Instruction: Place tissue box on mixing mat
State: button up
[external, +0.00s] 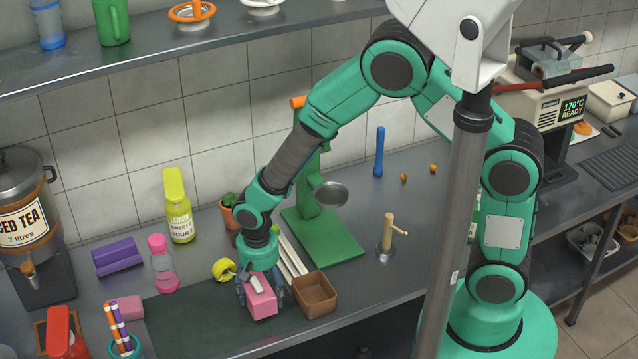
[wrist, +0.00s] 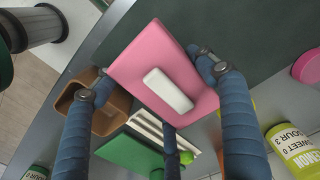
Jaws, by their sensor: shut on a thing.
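The tissue box (external: 262,303) is a small pink block with a white tissue on top. My gripper (external: 260,285) is shut on it from above, with blue fingers along its sides. In the wrist view the pink box (wrist: 190,55) sits between the fingers (wrist: 160,82), its white tissue facing the camera. The mixing mat (external: 195,320) is a flat dark green sheet on the counter, also visible in the wrist view (wrist: 265,35). The box is at the mat's right part; I cannot tell whether it touches the mat.
A brown square bowl (external: 315,295) stands close to the right of the box. A yellow-green roll (external: 224,269) lies just behind left, and pale sticks (external: 288,255) lie behind. A pink bottle (external: 162,265) and a pink block (external: 125,308) stand left. The mat's left part is clear.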

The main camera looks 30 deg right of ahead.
aim_at(261, 284)
jog(key=shift+f+b, duration=0.4)
jog(key=shift+f, duration=1.45)
jog(key=shift+f, duration=0.1)
jog(key=o, duration=1.2)
notch_tip(261, 284, up, 12)
jog(key=shift+r+p, duration=0.1)
jog(key=shift+p, duration=1.15)
